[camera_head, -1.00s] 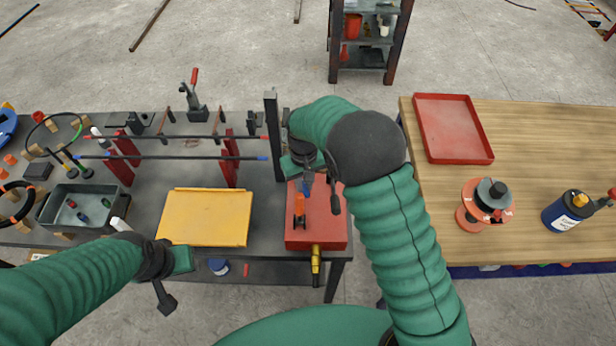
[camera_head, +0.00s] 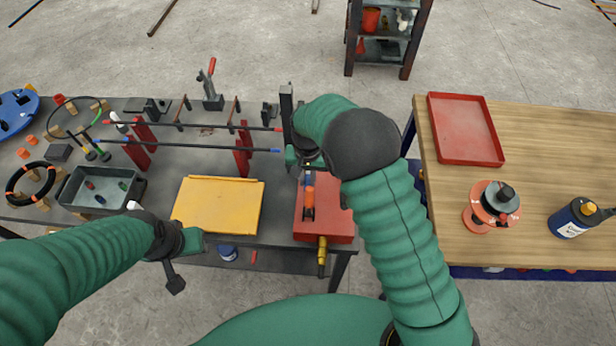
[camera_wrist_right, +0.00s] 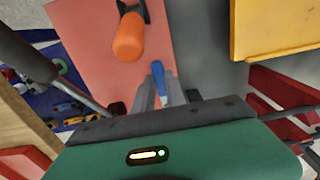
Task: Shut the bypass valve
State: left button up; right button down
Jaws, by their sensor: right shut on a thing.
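A red box (camera_head: 335,229) sits at the right end of the dark bench. An orange-tipped lever (camera_head: 309,203) stands on it and shows in the right wrist view (camera_wrist_right: 128,40). A blue handle (camera_head: 308,178) is just behind the orange lever. My right gripper (camera_wrist_right: 166,92) is over the box, its fingers shut around the blue handle (camera_wrist_right: 157,72); my arm partly hides it in the head view. No label shows which handle is the bypass valve. My left gripper (camera_head: 180,268) hangs in front of the bench, away from the box; its jaws are unclear.
A yellow tray (camera_head: 218,205) lies left of the red box. A dark upright post (camera_head: 287,115) stands behind it. A yellow fitting (camera_head: 322,257) projects from its front. Red stands (camera_head: 243,148) hold rods at the back. A wooden table (camera_head: 545,150) is at the right.

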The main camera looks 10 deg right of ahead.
aim_at(306, 183)
jog(key=c, duration=1.4)
grip_release()
jog(key=shift+a, duration=0.1)
jog(key=shift+o, duration=0.2)
notch_tip(306, 183, up, 17)
jog(key=b, duration=0.1)
jog(key=shift+f, duration=0.15)
